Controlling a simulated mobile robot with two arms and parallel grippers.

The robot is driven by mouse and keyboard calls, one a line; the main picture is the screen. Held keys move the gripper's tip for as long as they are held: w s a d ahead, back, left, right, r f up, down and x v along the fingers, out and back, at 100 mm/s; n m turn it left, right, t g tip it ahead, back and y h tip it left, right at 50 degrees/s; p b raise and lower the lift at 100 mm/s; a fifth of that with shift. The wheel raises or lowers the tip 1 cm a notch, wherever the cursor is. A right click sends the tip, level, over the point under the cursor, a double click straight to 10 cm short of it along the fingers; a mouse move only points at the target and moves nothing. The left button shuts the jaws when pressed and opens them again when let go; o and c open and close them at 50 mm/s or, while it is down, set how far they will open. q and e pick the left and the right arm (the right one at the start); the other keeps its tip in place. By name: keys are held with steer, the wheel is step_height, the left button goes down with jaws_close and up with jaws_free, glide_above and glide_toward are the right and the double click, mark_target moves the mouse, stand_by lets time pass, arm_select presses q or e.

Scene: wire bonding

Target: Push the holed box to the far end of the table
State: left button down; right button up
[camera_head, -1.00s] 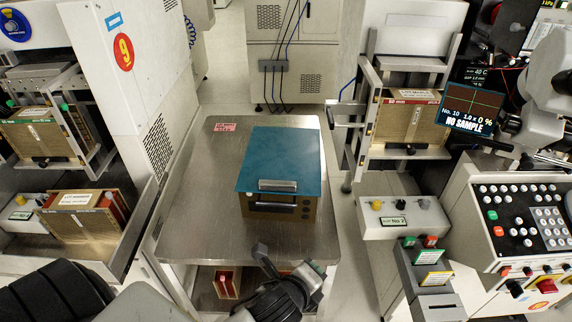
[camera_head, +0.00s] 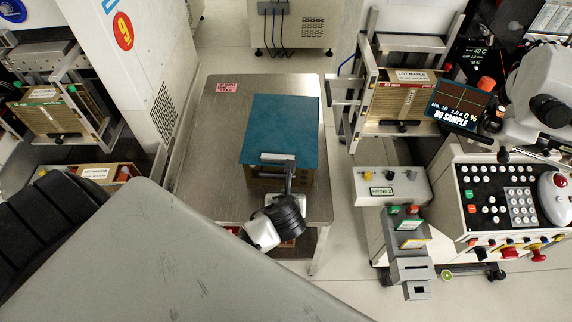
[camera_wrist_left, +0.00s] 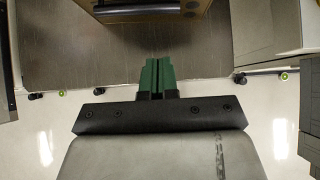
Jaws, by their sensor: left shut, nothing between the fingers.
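The holed box, with a teal lid (camera_head: 282,128) and a brown body, stands on a steel table (camera_head: 218,150), right of its middle. A handle is on the lid's near edge. The far part of the tabletop, beyond the box, is a narrow bare strip. My left gripper (camera_head: 289,181) is shut and empty at the box's near side, overlapping the handle in the head view. In the left wrist view its green fingers (camera_wrist_left: 157,70) are together and point at the box (camera_wrist_left: 150,18); bare table shows between them. My right gripper is not in view.
A pink label (camera_head: 227,87) lies at the table's far left corner. A tall white machine (camera_head: 160,60) stands on the left. A rack with a brown magazine (camera_head: 395,100) and a control panel (camera_head: 510,195) stand on the right. Floor shows beyond the table.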

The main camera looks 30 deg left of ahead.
arm_select(q)
steer(key=w+a+f, duration=0.2)
steer(key=w+a, duration=0.1)
steer(key=w, duration=0.2)
steer(key=shift+w+f+p, duration=0.15)
steer(key=shift+w+p, duration=0.05)
steer(key=shift+p, duration=0.2)
steer(key=shift+a, duration=0.1)
